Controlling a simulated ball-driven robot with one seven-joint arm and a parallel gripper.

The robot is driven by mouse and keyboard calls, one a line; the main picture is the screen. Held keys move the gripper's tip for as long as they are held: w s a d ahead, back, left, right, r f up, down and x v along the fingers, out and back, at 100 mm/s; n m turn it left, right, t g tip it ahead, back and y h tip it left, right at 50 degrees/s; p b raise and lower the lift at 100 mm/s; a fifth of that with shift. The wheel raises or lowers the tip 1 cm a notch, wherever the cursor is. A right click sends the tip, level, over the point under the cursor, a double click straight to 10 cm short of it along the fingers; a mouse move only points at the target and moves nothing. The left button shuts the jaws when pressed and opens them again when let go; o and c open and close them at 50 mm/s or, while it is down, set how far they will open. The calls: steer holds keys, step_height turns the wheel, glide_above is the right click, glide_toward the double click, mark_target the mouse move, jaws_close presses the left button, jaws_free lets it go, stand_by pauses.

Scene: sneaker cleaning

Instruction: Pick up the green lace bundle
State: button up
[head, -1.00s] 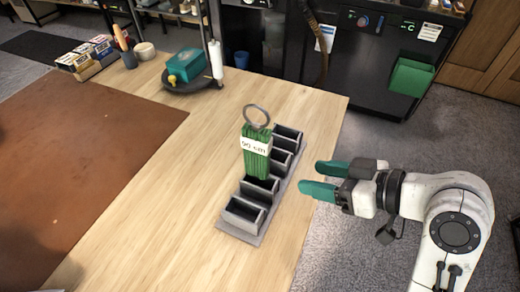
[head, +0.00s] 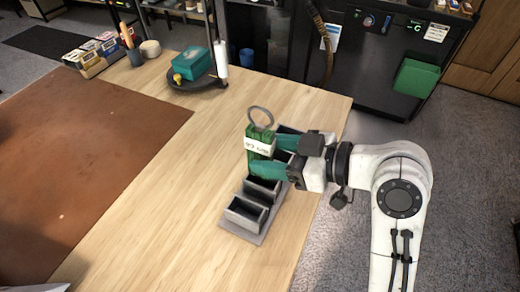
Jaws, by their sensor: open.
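The green lace bundle (head: 256,134) stands upright in a slot of the dark compartment rack (head: 240,231). It has a white label (head: 257,148) around it and a grey ring (head: 261,116) on top. My gripper (head: 267,157) has come in from the right with its teal fingers open. One finger is at the far side of the bundle and the other crosses in front of its lower part. I cannot tell whether either finger touches it. The bundle's lower part and the rack's middle slots are partly hidden by the gripper.
The rack stands near the wooden table's (head: 150,210) right edge, and its front slots look empty. A brown mat (head: 90,150) covers the left side. A round dark stand with a teal box (head: 192,63) is at the back. Small boxes (head: 88,56) stand at the far left.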

steer(key=shift+x, duration=1.45)
steer(key=shift+d, duration=0.1)
steer(key=shift+c, duration=0.2)
jaws_close()
steer(key=shift+r, duration=0.15)
